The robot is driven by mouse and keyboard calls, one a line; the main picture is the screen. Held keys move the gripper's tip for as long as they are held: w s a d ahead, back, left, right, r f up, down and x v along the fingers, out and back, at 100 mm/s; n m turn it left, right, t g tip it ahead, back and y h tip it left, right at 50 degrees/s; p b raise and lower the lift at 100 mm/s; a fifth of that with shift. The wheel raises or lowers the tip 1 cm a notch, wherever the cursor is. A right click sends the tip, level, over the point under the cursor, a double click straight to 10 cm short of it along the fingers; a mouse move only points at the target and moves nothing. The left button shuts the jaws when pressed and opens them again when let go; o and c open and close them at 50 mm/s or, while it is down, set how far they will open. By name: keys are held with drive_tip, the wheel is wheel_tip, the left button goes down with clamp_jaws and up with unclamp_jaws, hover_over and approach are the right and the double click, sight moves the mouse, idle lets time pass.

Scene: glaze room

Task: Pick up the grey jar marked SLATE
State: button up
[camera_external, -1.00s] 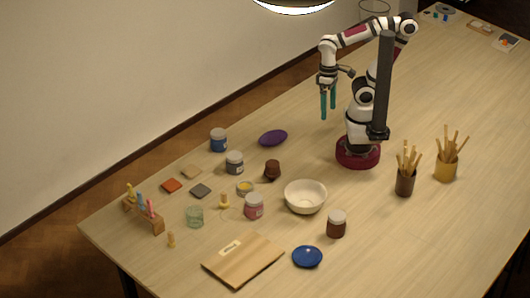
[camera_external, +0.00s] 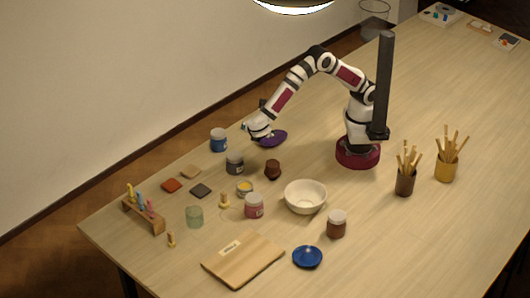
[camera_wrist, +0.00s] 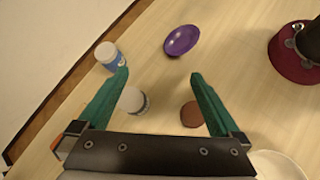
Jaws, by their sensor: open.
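The grey jar (camera_external: 235,163) with a pale lid stands on the table, below and slightly left of my wrist in the external view. Its label is too small to read. In the wrist view the jar (camera_wrist: 132,102) shows near the left finger, partly hidden by the gripper. My gripper (camera_wrist: 160,75) is open with nothing held, its teal fingers wide apart. In the external view my gripper (camera_external: 245,126) is mostly hidden by the wrist, above the table beyond the grey jar.
A blue jar (camera_external: 218,141) stands left of the grey jar, and a purple dish (camera_external: 272,138) lies behind it. Small tiles (camera_external: 201,191), a pink jar (camera_external: 254,206) and a white bowl (camera_external: 305,197) are nearer the front.

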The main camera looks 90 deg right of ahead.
sight(236, 157)
drive_tip(key=w+a+f+n+t+h, duration=0.1)
drive_tip(key=a+f+n, duration=0.1)
drive_tip(key=w+a+f+n+t+h, duration=0.1)
drive_tip(key=a+f+n+t, duration=0.1)
drive_tip(key=a+f, duration=0.1)
drive_tip(key=w+a+f+n+t, duration=0.1)
drive_tip(key=w+a+f+n, duration=0.1)
drive_tip(key=a, duration=0.1)
drive_tip(key=shift+w+f+n+h, duration=0.1)
drive_tip(key=shift+f+n+h, duration=0.15)
drive_tip(key=shift+n+h, duration=0.15)
drive_tip(key=shift+t, duration=0.3)
drive_tip(key=x, duration=1)
drive_tip(key=shift+w+f, duration=0.1)
drive_tip(key=shift+f, duration=0.15)
drive_tip(key=x, duration=0.5)
drive_tip(key=shift+d+f, duration=0.1)
drive_tip(key=shift+f, duration=0.2)
clamp_jaws()
